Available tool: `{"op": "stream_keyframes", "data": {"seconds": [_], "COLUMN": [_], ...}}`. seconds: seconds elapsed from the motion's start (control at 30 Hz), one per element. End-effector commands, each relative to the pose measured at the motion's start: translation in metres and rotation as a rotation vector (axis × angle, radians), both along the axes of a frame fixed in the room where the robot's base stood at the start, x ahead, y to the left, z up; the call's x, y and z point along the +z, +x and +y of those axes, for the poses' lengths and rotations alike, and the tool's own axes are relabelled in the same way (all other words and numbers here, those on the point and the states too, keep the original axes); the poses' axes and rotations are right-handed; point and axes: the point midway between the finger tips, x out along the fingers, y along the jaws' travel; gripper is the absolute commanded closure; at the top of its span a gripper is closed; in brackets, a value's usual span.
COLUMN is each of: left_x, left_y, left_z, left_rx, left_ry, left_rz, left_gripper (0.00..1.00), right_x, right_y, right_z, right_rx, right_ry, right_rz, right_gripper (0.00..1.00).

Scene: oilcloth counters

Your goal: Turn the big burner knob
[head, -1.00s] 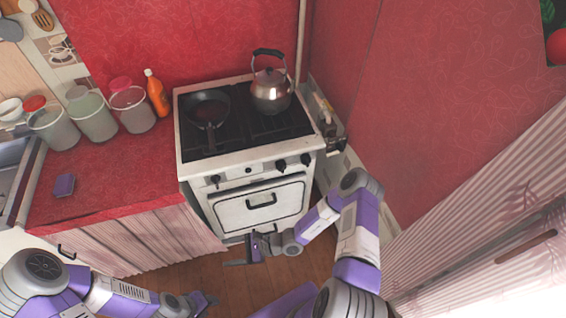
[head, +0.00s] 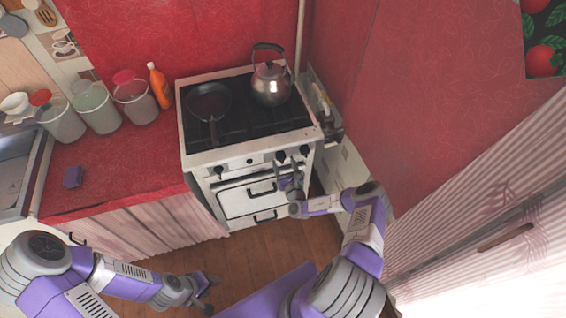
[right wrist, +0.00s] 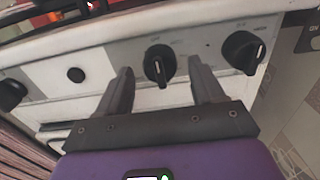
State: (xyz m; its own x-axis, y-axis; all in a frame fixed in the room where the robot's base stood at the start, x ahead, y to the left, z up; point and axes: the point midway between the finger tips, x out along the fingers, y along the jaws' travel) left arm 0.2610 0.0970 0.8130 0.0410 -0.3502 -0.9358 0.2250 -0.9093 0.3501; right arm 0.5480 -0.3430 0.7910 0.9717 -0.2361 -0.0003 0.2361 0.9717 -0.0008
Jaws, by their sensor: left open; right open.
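The white stove (head: 200,160) has black knobs along its front panel. In the right wrist view one black knob (right wrist: 158,62) with a pale pointer line sits between the fingers of my right gripper (right wrist: 161,72). Another black knob (right wrist: 242,52) is to its right, and a further one (right wrist: 12,93) is at the far left. I cannot tell by size which is the big burner knob. My right gripper is open, its fingers either side of the middle knob; contact is not clear. In the head view it is at the panel (head: 284,166). My left gripper (head: 208,284) is open and empty, low over the floor.
A frying pan (head: 209,100) and a kettle (head: 271,85) stand on the stove top. The oven door handle (head: 262,190) juts out below the knobs. A red counter (head: 120,175) with jars and an orange bottle (head: 159,86) is at the left. The wooden floor (head: 250,250) is clear.

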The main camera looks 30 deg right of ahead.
Motion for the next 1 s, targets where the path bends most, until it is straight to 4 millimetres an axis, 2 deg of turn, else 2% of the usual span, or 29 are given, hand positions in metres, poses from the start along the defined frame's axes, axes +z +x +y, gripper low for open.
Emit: {"op": "stream_keyframes", "data": {"seconds": [0.13,0.43,0.77,0.8,1.0], "left_x": [-0.0022,-0.0019,-0.0019,-0.0019,-0.0017], "left_y": [-0.0001,0.0000,0.0000,0.0000,0.0001], "left_z": [-0.0001,-0.0001,-0.0001,-0.0001,-0.0001], "left_rx": [0.000,0.000,0.000,0.000,0.000], "left_ry": [0.000,0.000,0.000,0.000,0.000], "left_rz": [0.000,0.000,0.000,0.000,0.000], "left_gripper": [0.57,0.57,0.57,0.57,0.57], "right_x": [-0.0001,0.0006,0.0006,0.0006,0.0006], "right_y": [0.0110,0.0130,0.0129,0.0128,0.0128], "right_z": [-0.0022,-0.0024,-0.0023,-0.0023,-0.0025], "right_rx": [0.001,0.002,0.002,0.002,0.002], "right_ry": [0.002,0.002,0.002,0.002,0.018], "right_rz": [0.000,0.000,0.000,0.000,-0.004], "right_gripper": [0.33,0.34,0.85,0.87,0.87]}}
